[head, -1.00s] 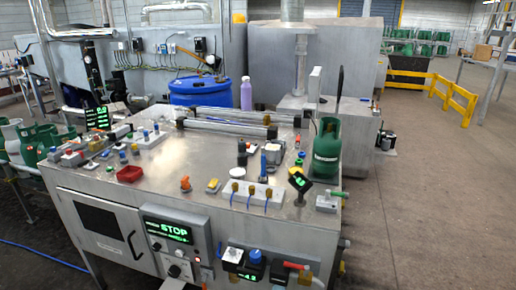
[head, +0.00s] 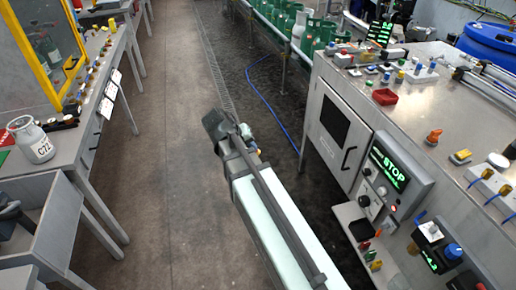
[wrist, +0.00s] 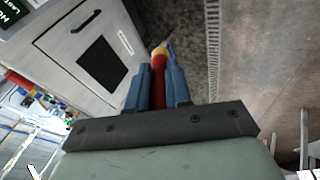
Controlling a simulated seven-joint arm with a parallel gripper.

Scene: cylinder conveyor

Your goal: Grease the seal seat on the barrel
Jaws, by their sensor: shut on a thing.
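My gripper (wrist: 158,78) shows in the wrist view with its two blue fingers shut on a red, slim tool (wrist: 158,88) with a yellowish tip; I cannot tell exactly what kind it is. In the head view my gripper (head: 251,152) is at the far end of my pale arm, over the aisle floor, and the tool is mostly hidden there. A metal tube (head: 490,80), possibly the barrel, lies at the right edge of the steel bench and is cut off. No seal seat can be made out.
The steel bench (head: 440,110) with a STOP panel (head: 389,168) stands at right. A blue hose (head: 270,97) lies on the floor. The aisle between is clear.

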